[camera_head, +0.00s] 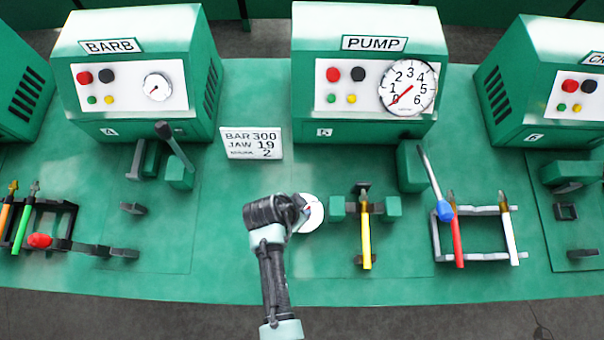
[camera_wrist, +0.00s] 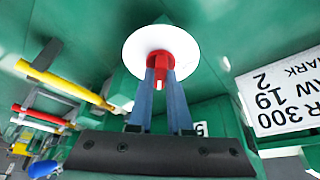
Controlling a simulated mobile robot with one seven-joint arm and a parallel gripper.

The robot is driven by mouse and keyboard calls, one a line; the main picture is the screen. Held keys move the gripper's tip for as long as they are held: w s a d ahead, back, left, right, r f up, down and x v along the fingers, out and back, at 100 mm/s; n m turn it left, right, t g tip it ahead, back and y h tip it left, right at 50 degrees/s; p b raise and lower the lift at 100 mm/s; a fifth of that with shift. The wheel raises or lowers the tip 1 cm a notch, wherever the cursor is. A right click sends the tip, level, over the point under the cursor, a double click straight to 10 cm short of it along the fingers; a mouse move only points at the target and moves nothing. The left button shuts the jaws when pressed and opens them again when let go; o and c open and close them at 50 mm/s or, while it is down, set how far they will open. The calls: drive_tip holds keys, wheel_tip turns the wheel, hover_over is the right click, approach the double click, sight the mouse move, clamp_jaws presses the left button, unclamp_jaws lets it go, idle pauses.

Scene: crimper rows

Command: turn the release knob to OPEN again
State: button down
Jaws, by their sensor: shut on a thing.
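The release knob is red (camera_wrist: 160,62) and sits at the centre of a round white dial (camera_wrist: 135,45), which also shows in the head view (camera_head: 315,216). My gripper (camera_head: 301,210) is over this dial in the head view and hides most of the knob. In the wrist view the two blue-grey fingers of my gripper (camera_wrist: 160,78) are shut on the red knob, one on each side. A short red tab with a white mark shows between them. No OPEN lettering can be read on the dial.
The PUMP machine (camera_head: 370,60) stands behind, its gauge needle (camera_head: 402,93) near 0. A yellow-handled piece (camera_head: 366,240) lies between green jaws (camera_head: 393,208) right of the dial. Further right are a blue-knobbed lever (camera_head: 444,211) and a rack (camera_head: 487,257). A sign (camera_head: 253,143) stands behind left.

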drive_tip(key=c, duration=0.8)
unclamp_jaws()
drive_tip(key=shift+c, duration=0.2)
drive_tip(key=b+v, duration=0.1)
drive_tip(key=v, duration=1.2)
drive_tip(key=shift+d, duration=0.1)
